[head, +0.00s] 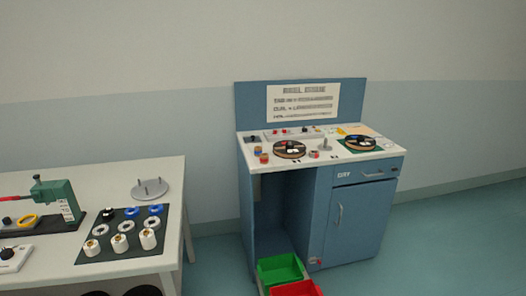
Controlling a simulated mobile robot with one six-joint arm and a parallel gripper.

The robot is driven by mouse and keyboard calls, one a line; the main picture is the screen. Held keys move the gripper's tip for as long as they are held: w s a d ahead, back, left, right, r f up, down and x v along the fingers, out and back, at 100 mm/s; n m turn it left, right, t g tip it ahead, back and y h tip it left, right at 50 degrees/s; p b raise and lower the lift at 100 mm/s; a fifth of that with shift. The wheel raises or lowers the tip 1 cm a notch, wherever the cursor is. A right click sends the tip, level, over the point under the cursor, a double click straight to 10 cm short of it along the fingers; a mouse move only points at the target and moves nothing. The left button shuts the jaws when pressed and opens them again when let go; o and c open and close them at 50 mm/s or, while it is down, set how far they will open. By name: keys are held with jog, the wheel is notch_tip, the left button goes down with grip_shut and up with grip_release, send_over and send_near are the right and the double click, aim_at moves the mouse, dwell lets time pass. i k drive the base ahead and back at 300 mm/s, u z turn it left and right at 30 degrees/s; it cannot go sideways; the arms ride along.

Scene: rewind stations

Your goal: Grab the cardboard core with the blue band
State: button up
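Two small upright tan-brown cylinders stand at the left front of the blue cabinet's white top: a rear one (257,150) and a front one (264,158). They look like cores, but they are too small here for me to tell whether either has a blue band. A small reddish cylinder (312,154) lies or stands farther right on the same top. My gripper is not in view.
The blue cabinet (345,225) carries a dark reel (290,149), another reel (359,142) and a spindle (326,145). Green (280,271) and red bins (297,289) stand at its front. A left table (172,182) holds blue and white rolls on a dark mat (162,237). Floor at right is clear.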

aim_at(258, 150)
jog(key=i, duration=0.85)
jog(key=u, duration=0.05)
